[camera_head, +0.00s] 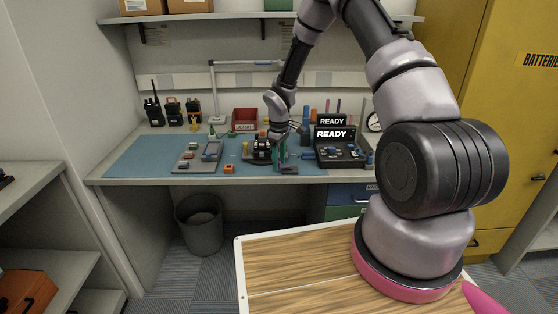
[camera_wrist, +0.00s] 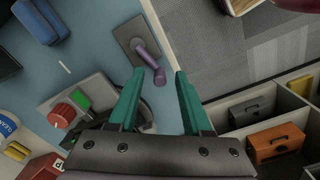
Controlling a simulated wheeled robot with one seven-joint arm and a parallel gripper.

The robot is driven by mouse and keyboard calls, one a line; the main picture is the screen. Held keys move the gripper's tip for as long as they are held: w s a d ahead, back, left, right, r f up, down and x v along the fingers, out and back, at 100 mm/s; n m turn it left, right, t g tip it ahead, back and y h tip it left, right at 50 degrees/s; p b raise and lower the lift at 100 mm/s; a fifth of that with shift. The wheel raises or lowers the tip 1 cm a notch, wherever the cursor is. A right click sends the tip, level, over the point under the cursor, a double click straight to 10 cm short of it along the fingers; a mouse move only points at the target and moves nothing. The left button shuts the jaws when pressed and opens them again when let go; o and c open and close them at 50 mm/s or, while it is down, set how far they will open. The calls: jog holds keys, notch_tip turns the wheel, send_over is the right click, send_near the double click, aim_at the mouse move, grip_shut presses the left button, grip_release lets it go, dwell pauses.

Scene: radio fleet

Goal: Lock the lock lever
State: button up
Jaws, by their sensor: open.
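The lock lever (camera_wrist: 150,58) is a purple bar with a rounded end, mounted on a dark grey plate (camera_wrist: 124,32) on the blue mat near the table's front edge. In the wrist view it lies just ahead of my gripper (camera_wrist: 159,73), its lower end in line with the gap between the two teal fingers. The fingers are apart with nothing held between them. I cannot tell whether they touch the lever. In the head view my gripper (camera_head: 279,152) points down over the front of the bench, with the dark plate (camera_head: 289,170) just below it; the lever is not clear there.
A device with a red knob (camera_wrist: 62,115) and a green screen stands left of the fingers in the wrist view. A black READY unit (camera_head: 340,150) stands right of my gripper. A grey tray (camera_head: 185,160) and orange block (camera_head: 229,169) lie left. The mat's left end is clear.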

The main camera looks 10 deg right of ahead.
jog(key=shift+c, duration=0.3)
grip_shut()
jog(key=shift+w+m, duration=0.3)
jog(key=shift+m, duration=0.4)
jog(key=shift+w+m, duration=0.3)
jog(key=shift+m, duration=0.4)
jog(key=shift+o, duration=0.3)
grip_release()
jog(key=shift+r, duration=0.1)
notch_tip(320, 180, up, 11)
